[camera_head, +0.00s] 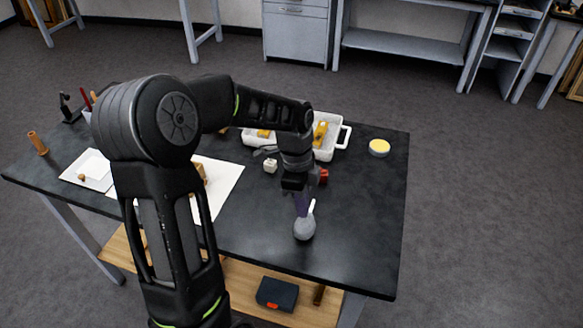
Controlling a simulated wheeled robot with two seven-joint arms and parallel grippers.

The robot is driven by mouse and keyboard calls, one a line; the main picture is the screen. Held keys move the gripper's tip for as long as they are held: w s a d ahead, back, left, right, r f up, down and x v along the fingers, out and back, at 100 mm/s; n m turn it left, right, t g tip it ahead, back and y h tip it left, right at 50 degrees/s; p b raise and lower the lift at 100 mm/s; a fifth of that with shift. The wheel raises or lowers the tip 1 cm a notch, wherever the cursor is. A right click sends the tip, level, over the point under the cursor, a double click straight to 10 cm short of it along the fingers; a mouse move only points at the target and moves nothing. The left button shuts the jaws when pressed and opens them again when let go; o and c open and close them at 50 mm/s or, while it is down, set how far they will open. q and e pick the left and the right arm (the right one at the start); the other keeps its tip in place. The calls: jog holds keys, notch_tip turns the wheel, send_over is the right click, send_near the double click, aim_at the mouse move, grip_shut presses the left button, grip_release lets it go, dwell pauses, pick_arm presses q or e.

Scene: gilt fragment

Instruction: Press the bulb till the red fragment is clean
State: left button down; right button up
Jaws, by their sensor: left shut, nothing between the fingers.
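A grey rounded bulb (304,229) with a short pale nozzle sits on the dark table near its front right edge. My left gripper (302,208) points down right above the bulb, with its fingers together and their tips at or just over its top. I cannot tell whether they touch it. A small red piece (323,176) shows just behind and to the right of the gripper, partly hidden by it; it may be the red fragment. How clean its surface is cannot be seen. My right gripper is not in view.
A white tray (343,137) with yellow items stands behind my arm. A yellow-topped round tin (379,147) is at the back right. The table's right part (365,215) is clear.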

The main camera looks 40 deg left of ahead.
pick_arm(q)
jog(key=shift+a+r+b, duration=0.25)
jog(key=shift+r+b, duration=0.1)
jog(key=shift+r, duration=0.15)
jog(key=shift+a+r+b, duration=0.2)
jog(key=shift+r+b, duration=0.1)
jog(key=shift+r, duration=0.15)
notch_tip(320, 180, up, 9)
jog(key=b, duration=0.1)
jog(key=shift+w+a+f, duration=0.2)
jog(key=shift+w+a, duration=0.05)
jog(key=shift+a, duration=0.15)
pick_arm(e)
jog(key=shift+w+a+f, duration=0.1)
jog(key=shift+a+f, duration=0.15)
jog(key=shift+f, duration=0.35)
pick_arm(q)
jog(key=shift+f, duration=0.1)
